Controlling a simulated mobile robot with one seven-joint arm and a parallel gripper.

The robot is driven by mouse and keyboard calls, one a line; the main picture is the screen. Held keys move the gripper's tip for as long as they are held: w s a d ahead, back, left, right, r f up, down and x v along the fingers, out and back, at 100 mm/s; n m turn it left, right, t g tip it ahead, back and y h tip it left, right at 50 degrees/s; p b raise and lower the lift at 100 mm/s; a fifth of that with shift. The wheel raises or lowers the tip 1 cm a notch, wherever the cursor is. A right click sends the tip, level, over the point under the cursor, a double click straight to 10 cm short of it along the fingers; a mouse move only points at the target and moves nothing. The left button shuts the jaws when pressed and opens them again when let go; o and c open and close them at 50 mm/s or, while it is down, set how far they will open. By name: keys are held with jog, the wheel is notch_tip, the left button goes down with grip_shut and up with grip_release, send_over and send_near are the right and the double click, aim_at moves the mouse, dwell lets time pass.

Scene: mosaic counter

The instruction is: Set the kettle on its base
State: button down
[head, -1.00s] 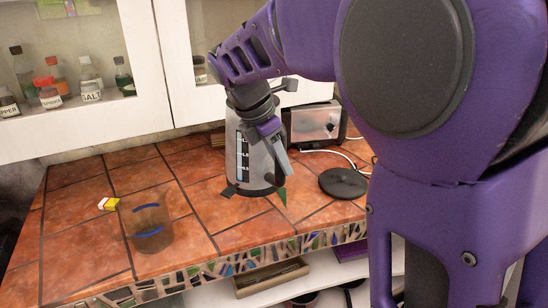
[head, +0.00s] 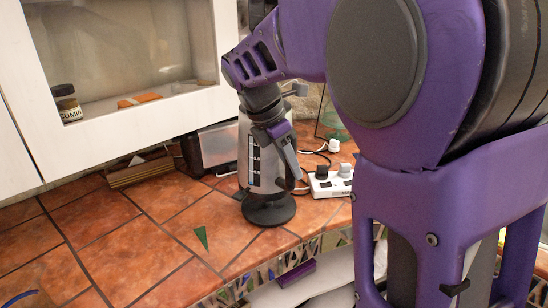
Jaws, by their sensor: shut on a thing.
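The kettle (head: 262,165), a silver body with a dark water-level window and a dark bottom, stands upright in the head view near the counter's right part. The kettle base (head: 270,213), a round black disc, lies on the tiles directly under it. The kettle's bottom appears over the disc; I cannot tell whether it touches or hovers slightly above. My gripper (head: 284,146) is shut on the kettle at its upper right side. The handle and the kettle's top are mostly hidden by my gripper and wrist.
A toaster (head: 217,146) stands behind left of the kettle. A white power strip (head: 331,183) with plugs and cords lies close on the right. A green shard (head: 201,238) lies front left. The counter's mosaic front edge is near. Open tiles (head: 130,220) stretch left.

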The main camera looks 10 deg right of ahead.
aim_at(292, 189)
jog(key=shift+w+d, duration=0.2)
jog(key=shift+d, duration=0.05)
notch_tip(292, 189, down, 6)
jog(key=b, duration=0.6)
jog(key=shift+r, duration=0.25)
jog(key=shift+p, duration=0.8)
dwell(0.9)
jog(key=shift+f, duration=0.6)
dwell(0.6)
jog(key=c, duration=0.9)
grip_release()
jog(key=shift+s, duration=0.1)
jog(key=shift+s+f+b, duration=0.15)
jog(key=shift+f+b, duration=0.1)
jog(key=shift+b, duration=0.05)
jog(key=w+p+v, duration=0.1)
jog(key=p+v, duration=0.8)
jog(key=v, duration=0.2)
jog(key=shift+s, duration=0.4)
jog(key=shift+r, duration=0.15)
